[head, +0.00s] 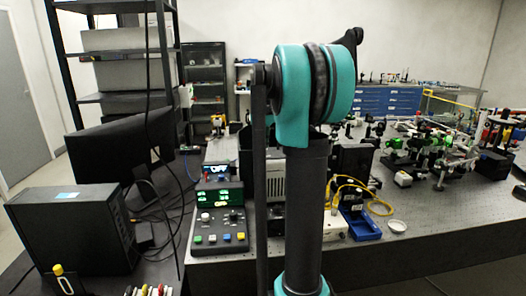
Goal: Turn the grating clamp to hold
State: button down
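I cannot make out a grating clamp in the head view. A control box (220,220) with green lit readouts, knobs and coloured buttons stands on the bench left of my arm. A grey instrument housing (276,178) stands behind my arm and is partly hidden by it; the clamp may be hidden there, but I cannot tell. My arm, with a teal joint, rises through the middle of the view. My gripper is not in view.
The perforated optical bench (440,222) carries many optical mounts (430,150) at the right. A blue tray (361,226), yellow cable (378,203) and small white dish (397,226) lie right of my arm. A monitor (115,145) and black computer tower (75,228) stand at left. The bench's front right is clear.

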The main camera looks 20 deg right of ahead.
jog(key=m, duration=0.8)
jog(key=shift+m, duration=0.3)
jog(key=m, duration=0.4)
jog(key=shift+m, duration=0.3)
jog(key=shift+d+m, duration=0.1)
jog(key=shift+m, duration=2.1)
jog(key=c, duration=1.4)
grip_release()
